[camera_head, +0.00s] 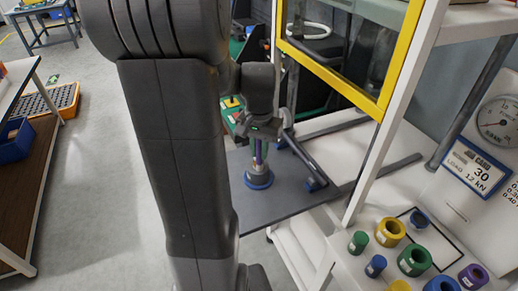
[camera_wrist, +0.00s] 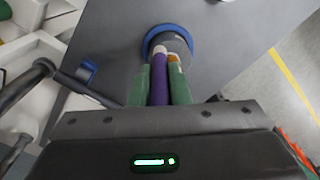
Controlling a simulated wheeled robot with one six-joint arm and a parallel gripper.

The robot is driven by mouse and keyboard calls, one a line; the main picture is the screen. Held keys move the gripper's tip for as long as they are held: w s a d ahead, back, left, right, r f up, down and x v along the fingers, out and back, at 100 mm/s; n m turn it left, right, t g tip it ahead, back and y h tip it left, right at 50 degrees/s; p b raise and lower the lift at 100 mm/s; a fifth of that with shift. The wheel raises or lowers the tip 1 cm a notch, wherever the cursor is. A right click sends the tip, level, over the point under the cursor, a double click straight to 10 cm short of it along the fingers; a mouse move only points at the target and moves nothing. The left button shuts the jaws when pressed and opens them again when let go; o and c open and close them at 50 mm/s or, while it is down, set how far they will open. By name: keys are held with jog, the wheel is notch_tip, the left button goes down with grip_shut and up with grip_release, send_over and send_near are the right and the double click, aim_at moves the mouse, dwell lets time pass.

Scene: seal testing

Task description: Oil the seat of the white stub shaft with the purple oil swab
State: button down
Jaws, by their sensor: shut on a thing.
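My gripper (camera_head: 259,148) points down over a dark grey plate (camera_head: 282,203). In the wrist view its green fingers (camera_wrist: 160,82) are shut on the purple oil swab (camera_wrist: 168,92), whose handle runs away from the camera. A round piece with a blue rim (camera_wrist: 150,42) and grey centre lies just past the fingertips. In the head view this piece shows as a blue disc (camera_head: 258,183) on the plate, under the gripper. The swab's far end overlaps the round piece; I cannot tell whether they touch. I cannot clearly make out a white stub shaft.
A white frame with a yellow-edged window (camera_head: 330,68) stands right of the gripper. Several coloured rings and cylinders, including a green ring (camera_head: 414,260), sit on a white bench at lower right. A dark bar frame (camera_head: 318,184) lies beside the round piece.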

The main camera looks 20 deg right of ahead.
jog(key=shift+s, duration=0.2)
notch_tip(320, 180, up, 9)
jog(key=p, duration=0.3)
jog(key=shift+s+a, duration=0.15)
jog(key=shift+s, duration=0.25)
dwell(0.4)
jog(key=shift+f, duration=0.15)
